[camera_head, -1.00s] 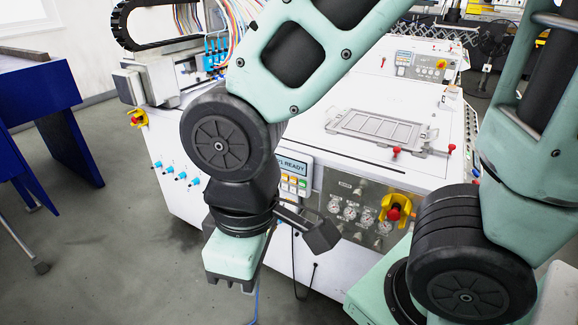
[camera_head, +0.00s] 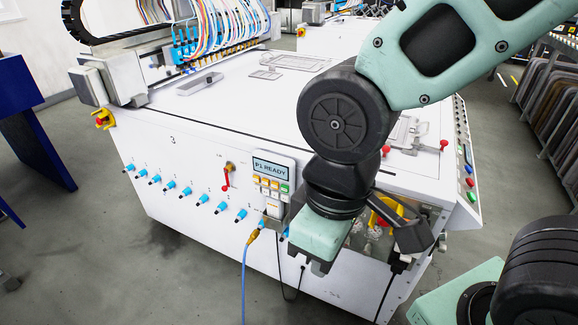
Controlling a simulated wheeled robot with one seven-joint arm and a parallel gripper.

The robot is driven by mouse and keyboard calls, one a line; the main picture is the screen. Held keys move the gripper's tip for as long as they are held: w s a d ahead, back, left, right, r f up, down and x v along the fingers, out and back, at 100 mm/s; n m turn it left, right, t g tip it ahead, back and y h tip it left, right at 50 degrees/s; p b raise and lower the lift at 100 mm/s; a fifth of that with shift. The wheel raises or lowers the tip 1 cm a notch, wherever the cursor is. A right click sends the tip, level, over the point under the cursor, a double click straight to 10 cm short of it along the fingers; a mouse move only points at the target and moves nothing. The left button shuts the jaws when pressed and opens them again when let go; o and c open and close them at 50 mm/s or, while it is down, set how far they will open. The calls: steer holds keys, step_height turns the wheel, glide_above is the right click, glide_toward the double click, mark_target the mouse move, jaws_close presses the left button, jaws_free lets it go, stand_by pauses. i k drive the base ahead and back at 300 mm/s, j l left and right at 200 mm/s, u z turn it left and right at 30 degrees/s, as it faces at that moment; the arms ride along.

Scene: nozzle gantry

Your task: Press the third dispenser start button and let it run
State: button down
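The white dispenser (camera_head: 225,155) in front of me has a "3" on its front face. Its small control panel (camera_head: 291,166) has a display (camera_head: 271,168) reading "P1 READY". Below the display is a keypad of yellow and white keys, with a green key (camera_head: 285,188) at its right side. My gripper (camera_head: 318,268) hangs pointing down, below and right of the keypad in the picture, in front of the machine's lower front. No object shows in it. Its fingertips are small and seen from above, so whether they are open or shut is unclear. My arm covers part of the front right of the panel area.
Blue fittings (camera_head: 187,191) line the front, beside a red lever (camera_head: 226,179). A cable (camera_head: 245,280) hangs near my gripper. A yellow-and-red emergency stop (camera_head: 104,119) is at the left corner. Coloured buttons (camera_head: 470,182) line the right edge. Grey floor is clear at front left.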

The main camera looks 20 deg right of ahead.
mark_target(471, 196)
steer(key=z, duration=1.45)
